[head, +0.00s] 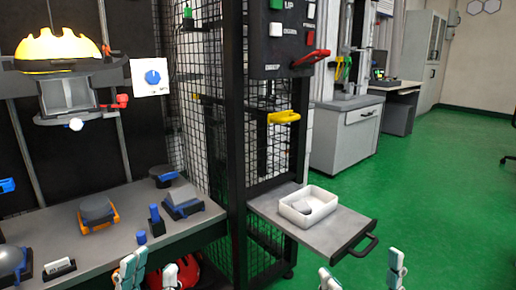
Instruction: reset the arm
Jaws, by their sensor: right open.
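My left gripper (153,272) is at the bottom edge, in front of the bench, with teal and white fingers. Its fingers look somewhat apart, but the lower part is cut off and I cannot tell its state. My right gripper (362,276) is at the bottom edge to the right, with its two fingers wide apart and nothing between them. It is in front of and below the pull-out tray (277,219) and touches nothing visible. Most of both arms is out of view.
A white bin (309,207) holding a grey piece sits on the tray. The black mesh tower (236,130) carries a red handle (311,58) and a yellow handle (284,117). The bench (130,212) at left holds several small fixtures. A red helmet (190,275) is below. Green floor (440,200) is clear at right.

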